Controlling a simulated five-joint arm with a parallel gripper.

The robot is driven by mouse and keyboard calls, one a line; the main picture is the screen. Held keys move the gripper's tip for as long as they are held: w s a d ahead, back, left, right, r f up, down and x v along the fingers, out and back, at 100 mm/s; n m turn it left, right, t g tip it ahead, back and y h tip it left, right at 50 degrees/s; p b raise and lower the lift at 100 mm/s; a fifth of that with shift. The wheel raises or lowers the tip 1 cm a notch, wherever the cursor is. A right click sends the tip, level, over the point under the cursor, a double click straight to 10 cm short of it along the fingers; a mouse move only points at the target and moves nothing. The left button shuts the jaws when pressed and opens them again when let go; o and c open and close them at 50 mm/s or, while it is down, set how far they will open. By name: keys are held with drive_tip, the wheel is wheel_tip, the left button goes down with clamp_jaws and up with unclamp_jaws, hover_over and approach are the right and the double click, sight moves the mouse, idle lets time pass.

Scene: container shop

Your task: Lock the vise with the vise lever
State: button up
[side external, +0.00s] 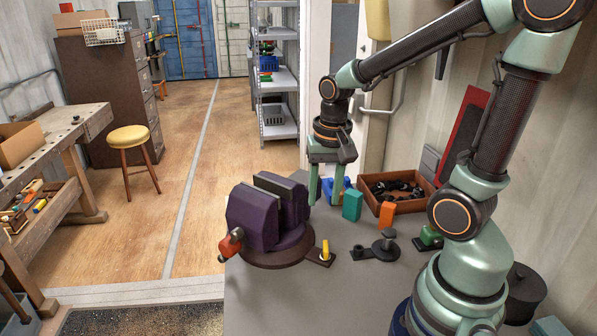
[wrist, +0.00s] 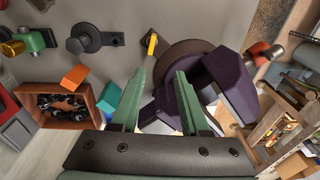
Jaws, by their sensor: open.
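The purple vise (side external: 254,218) stands on a round dark base at the left of the grey bench; it also shows right of centre in the wrist view (wrist: 228,80). Its front end carries a red-orange knob (side external: 230,243), seen at the right in the wrist view (wrist: 272,54). A short yellow lever (side external: 325,250) stands on a small dark plate beside the base; it also shows in the wrist view (wrist: 152,44). I cannot tell which one is the vise lever. My gripper (side external: 325,200) is open and empty, pointing down just behind and right of the vise.
A wooden tray (side external: 407,206) of dark parts lies at the back right, with teal (side external: 352,205) and orange (side external: 386,215) blocks near it. A dark knobbed fixture (side external: 385,247) and a green-topped one (side external: 430,237) stand on the bench. The front of the bench is clear.

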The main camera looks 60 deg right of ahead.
sight(326, 246)
drive_tip(key=shift+m+g, duration=0.5)
drive_tip(key=shift+m, duration=0.4)
drive_tip(key=f, duration=0.9)
drive_tip(key=d+f, duration=0.1)
drive_tip(key=f, duration=0.4)
drive_tip(key=shift+s, duration=0.25)
clamp_jaws()
